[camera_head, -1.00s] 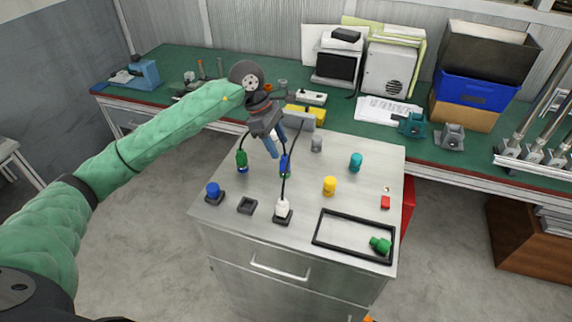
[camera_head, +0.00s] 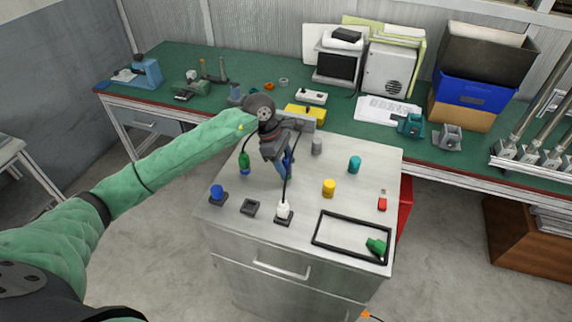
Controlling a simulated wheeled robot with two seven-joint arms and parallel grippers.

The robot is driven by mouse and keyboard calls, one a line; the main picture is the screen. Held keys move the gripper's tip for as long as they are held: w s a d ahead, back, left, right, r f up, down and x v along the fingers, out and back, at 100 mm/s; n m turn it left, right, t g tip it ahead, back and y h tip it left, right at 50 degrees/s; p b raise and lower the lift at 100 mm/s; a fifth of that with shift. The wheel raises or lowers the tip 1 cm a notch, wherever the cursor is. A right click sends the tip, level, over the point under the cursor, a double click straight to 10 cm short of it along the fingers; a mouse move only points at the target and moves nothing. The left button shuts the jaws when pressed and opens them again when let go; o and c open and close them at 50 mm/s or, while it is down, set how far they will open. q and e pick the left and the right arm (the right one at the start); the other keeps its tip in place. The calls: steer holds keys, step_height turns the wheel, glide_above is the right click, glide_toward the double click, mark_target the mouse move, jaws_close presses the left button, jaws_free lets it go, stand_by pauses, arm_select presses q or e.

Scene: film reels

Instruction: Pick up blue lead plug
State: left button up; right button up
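The blue lead plug (camera_head: 289,165) stands on the metal cabinet top, mostly hidden by my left gripper (camera_head: 284,171). My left arm comes in from the left, and the gripper points down at the plug with its fingertips beside or around it. Whether the fingers touch or grip it is too small to tell. A green lead plug (camera_head: 244,162) stands to the left. A white lead plug (camera_head: 283,210) sits in a dark socket in front. My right gripper is out of view.
A blue cylinder (camera_head: 217,192) sits on a dark base beside an empty dark socket (camera_head: 249,207). Yellow (camera_head: 329,188) and teal (camera_head: 354,164) cylinders stand to the right. A black frame (camera_head: 318,231) holds a green piece (camera_head: 376,246). A green workbench (camera_head: 220,60) runs behind.

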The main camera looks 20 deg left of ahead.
arm_select(q)
steer(key=shift+f, duration=0.15)
steer(key=c, duration=1.1)
